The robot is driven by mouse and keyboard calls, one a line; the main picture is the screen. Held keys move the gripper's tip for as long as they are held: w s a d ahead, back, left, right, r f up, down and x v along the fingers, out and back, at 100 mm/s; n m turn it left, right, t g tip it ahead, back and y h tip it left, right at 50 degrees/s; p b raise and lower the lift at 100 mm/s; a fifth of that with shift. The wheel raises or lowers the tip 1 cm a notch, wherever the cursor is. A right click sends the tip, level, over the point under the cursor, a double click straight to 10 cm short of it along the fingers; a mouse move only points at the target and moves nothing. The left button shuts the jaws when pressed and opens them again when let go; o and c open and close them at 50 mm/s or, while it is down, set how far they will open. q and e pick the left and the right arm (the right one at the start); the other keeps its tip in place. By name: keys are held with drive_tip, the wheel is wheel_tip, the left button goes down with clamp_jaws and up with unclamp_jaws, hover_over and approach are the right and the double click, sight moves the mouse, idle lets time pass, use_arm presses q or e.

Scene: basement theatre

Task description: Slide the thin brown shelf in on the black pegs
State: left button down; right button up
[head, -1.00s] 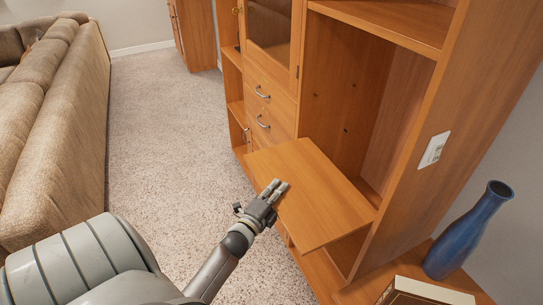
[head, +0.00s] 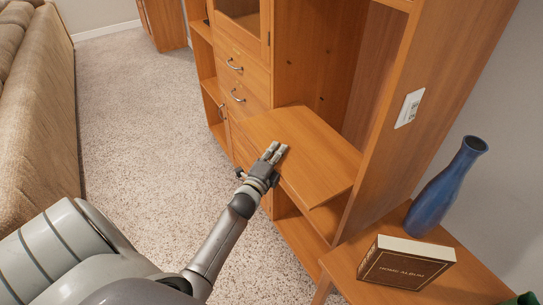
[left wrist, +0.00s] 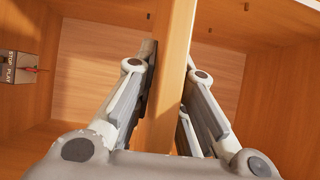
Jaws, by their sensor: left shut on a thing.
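The thin brown shelf (head: 305,150) is a flat board, roughly level, at the open bay of the wooden cabinet (head: 385,130). Its rear part lies within the bay opening and its front part sticks out over the carpet. My left gripper (head: 275,153) is shut on its front edge; the left wrist view shows the shelf (left wrist: 168,85) edge-on between the two fingers. Small black pegs show on the bay's inner wall, one upper (head: 289,62) and one lower (head: 321,98). A peg also shows in the left wrist view (left wrist: 246,6). My right gripper is out of view.
Drawers with metal handles (head: 237,95) stand left of the bay. A low wooden surface at the right bears a brown album (head: 405,263) and a blue vase (head: 445,188). A sofa (head: 38,110) stands at the left. Carpet (head: 135,125) between is clear.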

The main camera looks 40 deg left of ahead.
sight(318, 133)
use_arm(q)
drive_tip(key=shift+w+d+r+b, duration=0.1)
drive_tip(key=shift+w+d+b, duration=0.45)
drive_tip(key=shift+w, duration=0.65)
drive_tip(key=shift+w+d+f+b, duration=0.1)
drive_tip(key=shift+w+d+b, duration=0.45)
drive_tip(key=shift+w, duration=0.6)
drive_tip(key=shift+w+d+r+b, duration=0.1)
drive_tip(key=shift+w+d+b, duration=0.4)
drive_tip(key=shift+w, duration=0.7)
drive_tip(key=shift+w+d+b, duration=0.35)
drive_tip(key=shift+w+b, duration=0.35)
drive_tip(key=shift+w, duration=0.25)
drive_tip(key=shift+w+d+b, duration=0.35)
drive_tip(key=shift+w+b, duration=0.3)
drive_tip(key=shift+w, duration=0.25)
drive_tip(key=shift+w+d+b, duration=0.35)
drive_tip(key=shift+w+b, duration=0.35)
drive_tip(key=shift+w, duration=0.25)
drive_tip(key=shift+w+d+b, duration=0.2)
drive_tip(key=shift+w+b, duration=0.15)
drive_tip(key=shift+w, duration=0.15)
drive_tip(key=shift+w+d+b, duration=0.2)
drive_tip(key=shift+w+b, duration=0.1)
drive_tip(key=shift+w, duration=0.2)
drive_tip(key=shift+r, duration=0.1)
drive_tip(key=shift+f+b, duration=0.55)
